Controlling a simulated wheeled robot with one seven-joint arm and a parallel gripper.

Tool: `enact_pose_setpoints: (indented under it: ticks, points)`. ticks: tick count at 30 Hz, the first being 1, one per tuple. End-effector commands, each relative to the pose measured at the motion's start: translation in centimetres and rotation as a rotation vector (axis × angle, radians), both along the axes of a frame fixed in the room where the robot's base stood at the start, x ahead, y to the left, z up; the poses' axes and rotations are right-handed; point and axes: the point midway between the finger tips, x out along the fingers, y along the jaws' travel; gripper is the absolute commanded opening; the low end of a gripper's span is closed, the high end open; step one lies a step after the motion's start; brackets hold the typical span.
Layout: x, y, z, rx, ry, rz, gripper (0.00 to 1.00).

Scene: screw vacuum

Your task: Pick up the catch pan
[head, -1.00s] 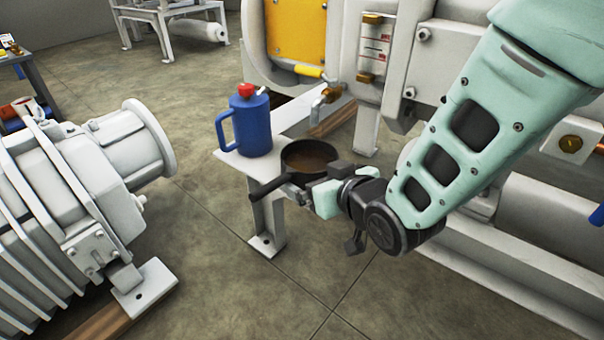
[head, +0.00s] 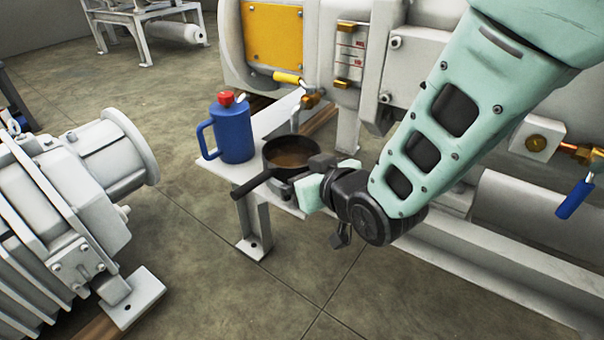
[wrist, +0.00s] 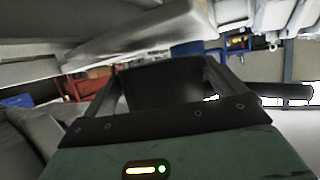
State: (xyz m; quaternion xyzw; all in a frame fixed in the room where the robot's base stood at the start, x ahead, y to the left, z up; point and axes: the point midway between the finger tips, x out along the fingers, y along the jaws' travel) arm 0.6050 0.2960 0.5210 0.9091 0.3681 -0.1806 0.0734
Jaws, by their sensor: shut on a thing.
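The catch pan (head: 290,157) is a dark round pan with brownish liquid inside, in the head view at the right part of a small pale stand (head: 220,167). Its dark handle (head: 250,187) points to the lower left. My gripper (head: 308,177) is at the pan's near right side, shut on its edge. The pan looks level. I cannot tell whether its underside touches the stand. In the wrist view, the dark pan wall (wrist: 165,85) fills the space between my fingers, and the handle (wrist: 285,92) sticks out to the right.
A blue jug (head: 234,135) with a red cap stands on the stand left of the pan. A drain tap (head: 310,98) is just behind the pan. A grey ribbed motor (head: 60,205) is at the left. The floor in front is clear.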

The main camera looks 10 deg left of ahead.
Motion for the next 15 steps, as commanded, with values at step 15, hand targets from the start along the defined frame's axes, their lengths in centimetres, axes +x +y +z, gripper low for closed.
enact_pose_setpoints:
  ticks: [15]
  points:
    - [-3.3, -3.2, 1.4, -0.001, 0.002, 0.000, 0.63]
